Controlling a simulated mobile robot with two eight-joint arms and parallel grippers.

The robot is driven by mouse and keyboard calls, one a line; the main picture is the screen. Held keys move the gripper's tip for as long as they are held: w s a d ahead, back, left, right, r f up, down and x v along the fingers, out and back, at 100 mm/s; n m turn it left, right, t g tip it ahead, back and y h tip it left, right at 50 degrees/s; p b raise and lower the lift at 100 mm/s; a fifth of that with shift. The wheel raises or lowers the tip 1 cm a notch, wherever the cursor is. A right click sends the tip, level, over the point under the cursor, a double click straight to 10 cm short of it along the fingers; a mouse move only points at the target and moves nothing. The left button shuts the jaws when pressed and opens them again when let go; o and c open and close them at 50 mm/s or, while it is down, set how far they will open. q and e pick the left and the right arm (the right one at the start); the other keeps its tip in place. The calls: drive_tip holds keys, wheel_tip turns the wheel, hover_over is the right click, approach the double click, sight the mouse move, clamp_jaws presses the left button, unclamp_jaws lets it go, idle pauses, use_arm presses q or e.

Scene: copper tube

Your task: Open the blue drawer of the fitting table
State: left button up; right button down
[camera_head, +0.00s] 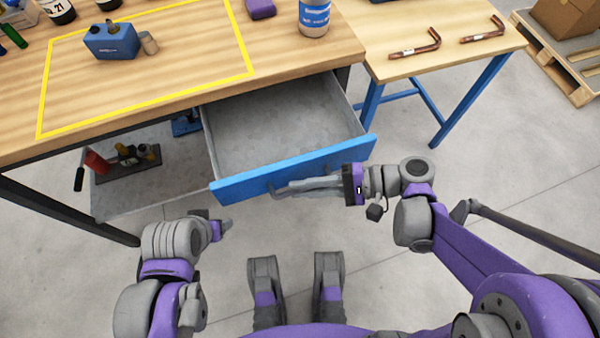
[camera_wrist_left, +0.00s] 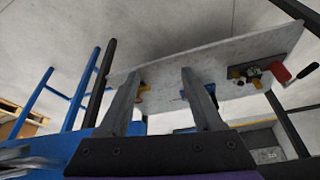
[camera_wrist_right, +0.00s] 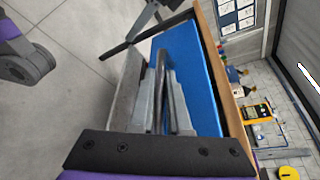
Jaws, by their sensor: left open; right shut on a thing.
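The blue drawer (camera_head: 292,172) of the wooden fitting table (camera_head: 180,75) stands pulled out, and its grey inside (camera_head: 285,125) looks empty. My right gripper (camera_head: 285,190) is at the drawer's blue front, shut on its handle (camera_wrist_right: 160,80). In the right wrist view the fingers close around the handle beside the blue front (camera_wrist_right: 195,75). My left gripper (camera_head: 226,226) hangs below and left of the drawer, empty. In the left wrist view its two fingers (camera_wrist_left: 155,85) are apart.
A lower shelf (camera_head: 150,190) under the table holds a tool rack (camera_head: 130,165). On the tabletop are a blue box (camera_head: 110,42) inside a yellow outline and a labelled bottle (camera_head: 314,18). A side table (camera_head: 450,55) at right carries copper tubes (camera_head: 420,47).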

drive_tip(key=shift+s+d, duration=0.1)
drive_tip(key=shift+s, duration=0.2)
drive_tip(key=c, duration=0.9)
unclamp_jaws()
drive_tip(key=p+v, duration=0.1)
drive_tip(key=v, duration=1)
drive_tip(key=shift+p, duration=0.35)
